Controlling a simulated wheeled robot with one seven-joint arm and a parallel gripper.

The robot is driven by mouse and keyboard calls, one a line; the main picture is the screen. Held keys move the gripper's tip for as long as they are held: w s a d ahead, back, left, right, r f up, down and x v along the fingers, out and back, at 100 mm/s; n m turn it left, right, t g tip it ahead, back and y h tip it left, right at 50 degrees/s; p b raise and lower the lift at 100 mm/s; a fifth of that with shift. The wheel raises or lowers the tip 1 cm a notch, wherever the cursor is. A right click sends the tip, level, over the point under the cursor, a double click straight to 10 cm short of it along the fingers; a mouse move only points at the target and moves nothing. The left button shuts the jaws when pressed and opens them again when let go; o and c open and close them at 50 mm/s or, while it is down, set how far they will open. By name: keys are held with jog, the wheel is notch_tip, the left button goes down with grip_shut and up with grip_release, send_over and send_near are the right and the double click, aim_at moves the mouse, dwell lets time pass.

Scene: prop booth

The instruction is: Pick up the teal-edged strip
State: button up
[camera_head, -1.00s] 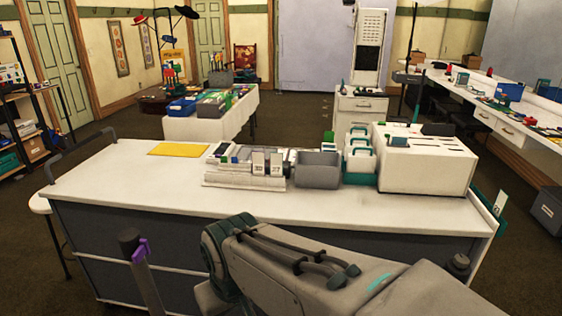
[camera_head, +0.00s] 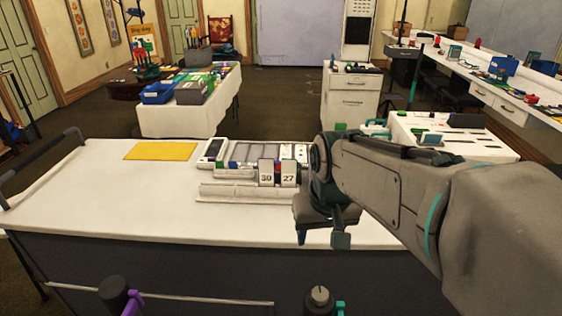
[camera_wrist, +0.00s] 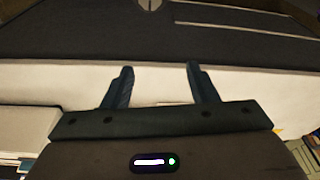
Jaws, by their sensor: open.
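Several narrow strips lie side by side in a holder (camera_head: 258,155) on the white counter, left of my arm in the head view. Which of them has a teal edge is too small to tell. My gripper (camera_head: 322,238) hangs above the counter to the right of the holder, and my arm hides part of what lies behind it. In the wrist view the two fingers of my gripper (camera_wrist: 159,68) stand apart with nothing between them, over the white counter top and its dark front.
A yellow sheet (camera_head: 160,151) lies left of the holder. A white slotted box (camera_head: 450,143) is partly hidden behind my arm. The counter (camera_head: 110,205) is clear at left and front.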

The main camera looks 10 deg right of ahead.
jog(key=w+d+r+m+g+p, duration=0.15)
jog(key=w+r, duration=0.25)
jog(key=w, duration=1.1)
jog(key=w+r+p, duration=0.3)
jog(key=w+r, duration=0.1)
jog(key=w, duration=1)
jog(key=w+f+p, duration=0.1)
jog(key=w+f, duration=0.3)
jog(key=w, duration=0.3)
notch_tip(320, 180, down, 14)
jog(key=shift+w+a+g, duration=0.25)
jog(key=shift+w+g, duration=0.05)
jog(key=shift+g, duration=0.15)
jog(key=shift+r+m, duration=0.1)
jog(key=shift+m, duration=0.15)
jog(key=c, duration=0.3)
notch_tip(320, 180, up, 10)
jog(key=shift+r, duration=0.1)
